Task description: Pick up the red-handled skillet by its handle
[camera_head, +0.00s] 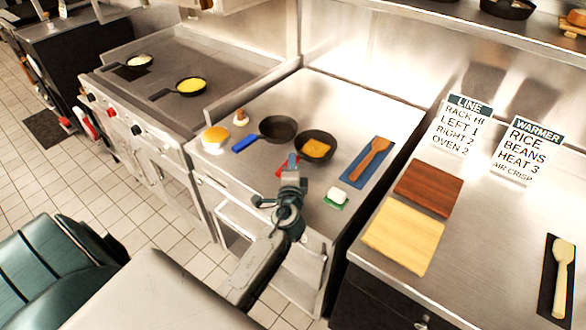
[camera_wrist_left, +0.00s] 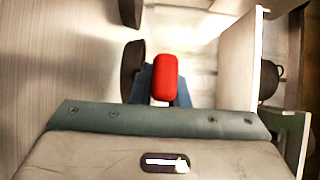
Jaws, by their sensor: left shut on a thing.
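The red-handled skillet (camera_head: 329,139) is a dark pan with an orange-yellow square of food (camera_head: 316,148) in it, on the steel counter in the head view. Its red handle (camera_head: 280,171) points toward the front left. My left gripper (camera_head: 291,162) is at the handle, its blue fingers shut around it. In the left wrist view the red handle (camera_wrist_left: 166,78) stands between the fingers, with the dark pan (camera_wrist_left: 130,70) just beyond. I cannot tell whether the pan is clear of the counter. My right gripper is not in view.
A blue-handled skillet (camera_head: 278,128) lies close on the left. Cutting boards (camera_head: 402,236) lie on the right counter. The griddle (camera_head: 230,72) is back left.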

